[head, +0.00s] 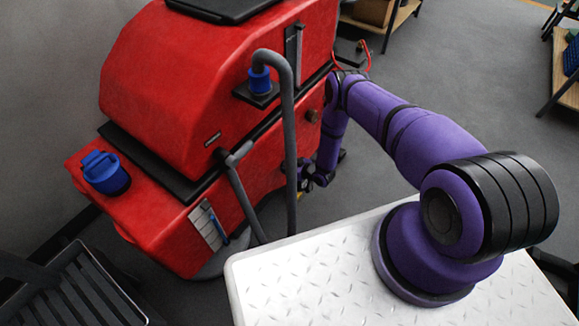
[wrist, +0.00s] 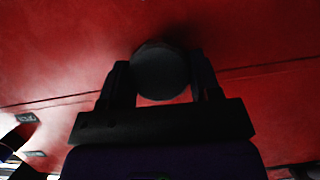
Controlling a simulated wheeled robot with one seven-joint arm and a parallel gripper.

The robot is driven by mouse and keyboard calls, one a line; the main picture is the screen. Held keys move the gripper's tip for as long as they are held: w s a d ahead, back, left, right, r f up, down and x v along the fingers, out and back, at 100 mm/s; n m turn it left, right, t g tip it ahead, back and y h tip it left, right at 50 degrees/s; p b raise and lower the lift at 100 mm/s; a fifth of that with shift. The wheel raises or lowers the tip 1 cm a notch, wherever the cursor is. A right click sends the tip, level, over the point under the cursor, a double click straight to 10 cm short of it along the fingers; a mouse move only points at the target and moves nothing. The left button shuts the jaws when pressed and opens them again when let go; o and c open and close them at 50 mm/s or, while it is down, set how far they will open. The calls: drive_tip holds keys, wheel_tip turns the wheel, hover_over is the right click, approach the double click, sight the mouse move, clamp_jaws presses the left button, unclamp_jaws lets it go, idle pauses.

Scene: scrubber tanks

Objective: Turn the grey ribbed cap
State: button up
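The grey cap (wrist: 160,72) shows in the wrist view as a dark round shape against the red tank wall. It is in shadow, and its ribs cannot be made out. My gripper (wrist: 164,75) has one black finger at the cap's left edge and the other at its right edge. The fingers look very close to its sides, but contact is too dark to tell. In the head view my gripper (head: 305,184) is low beside the red machine (head: 165,95), partly behind a grey hose. The cap cannot be made out there.
A grey hose (head: 289,150) with a blue fitting (head: 260,80) rises between my camera and my gripper. A blue cap (head: 104,172) sits at the machine's left. Grey floor (head: 440,60) is open at right.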

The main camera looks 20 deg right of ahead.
idle(0.4)
drive_tip(key=shift+d+m+g+y, duration=0.15)
drive_tip(key=shift+m+g+y, duration=0.25)
drive_tip(key=shift+m+y, duration=0.55)
drive_tip(key=m+y, duration=0.1)
drive_tip(key=m, duration=0.2)
drive_tip(key=shift+w+f+g, duration=0.1)
drive_tip(key=shift+g, duration=0.3)
drive_tip(key=m+y, duration=0.1)
drive_tip(key=m, duration=0.1)
drive_tip(key=shift+m+y, duration=0.35)
drive_tip(key=shift+d+f+m+y, duration=0.1)
drive_tip(key=shift+m+y, duration=0.6)
drive_tip(key=shift+m, duration=0.7)
drive_tip(key=o, duration=0.9)
